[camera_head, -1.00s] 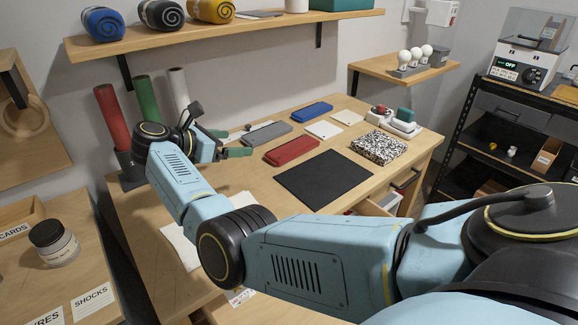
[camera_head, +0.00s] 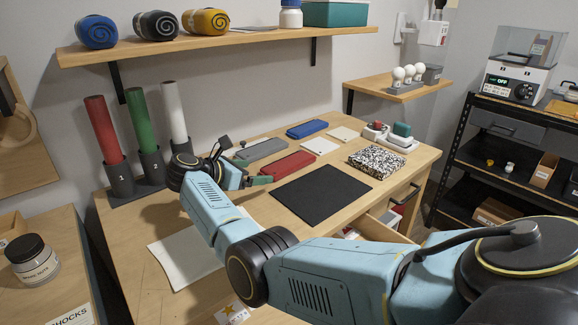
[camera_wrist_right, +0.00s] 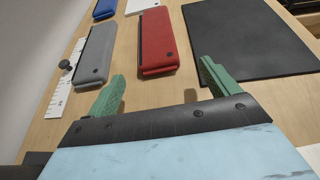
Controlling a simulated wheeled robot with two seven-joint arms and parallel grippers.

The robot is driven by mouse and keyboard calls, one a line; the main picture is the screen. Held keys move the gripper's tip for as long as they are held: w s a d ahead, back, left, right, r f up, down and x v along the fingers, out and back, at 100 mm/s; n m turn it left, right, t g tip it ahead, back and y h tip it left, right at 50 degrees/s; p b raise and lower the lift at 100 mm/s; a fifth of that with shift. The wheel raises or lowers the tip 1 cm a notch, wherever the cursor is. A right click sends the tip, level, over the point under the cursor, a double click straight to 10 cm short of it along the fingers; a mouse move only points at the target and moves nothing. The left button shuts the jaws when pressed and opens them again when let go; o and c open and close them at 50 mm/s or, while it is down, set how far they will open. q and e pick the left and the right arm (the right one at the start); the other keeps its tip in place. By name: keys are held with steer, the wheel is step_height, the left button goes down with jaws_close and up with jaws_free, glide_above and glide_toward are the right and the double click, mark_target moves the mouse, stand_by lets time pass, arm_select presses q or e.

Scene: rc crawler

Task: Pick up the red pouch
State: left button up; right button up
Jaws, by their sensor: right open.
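The red pouch (camera_head: 287,165) lies flat on the wooden desk, between a grey pouch (camera_head: 262,149) and a black mat (camera_head: 320,190). My right gripper (camera_head: 252,168) is just left of its near end, fingers apart and empty. In the right wrist view, the red pouch (camera_wrist_right: 157,40) lies ahead of the gap between the green fingers of my right gripper (camera_wrist_right: 162,75). Its near end shows just beyond the fingertips, and I see no contact. My left gripper is in neither view.
A blue pouch (camera_head: 307,129) and white cards (camera_head: 320,146) lie farther back. A speckled box (camera_head: 376,162) is to the right. Red, green and white tubes (camera_head: 139,125) stand in holders at the left. A shelf (camera_head: 220,41) hangs above the desk.

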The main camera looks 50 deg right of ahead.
mark_target(265, 173)
steer(key=x, duration=0.5)
steer(key=shift+w+a+f+b, duration=0.1)
steer(key=shift+w+f+b, duration=0.15)
steer(key=shift+f+b, duration=0.15)
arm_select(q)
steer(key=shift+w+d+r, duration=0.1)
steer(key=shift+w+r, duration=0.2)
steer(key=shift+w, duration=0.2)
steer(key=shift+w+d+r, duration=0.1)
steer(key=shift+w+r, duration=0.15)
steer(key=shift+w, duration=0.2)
arm_select(e)
steer(key=c, duration=1.1)
steer(key=shift+o, duration=0.2)
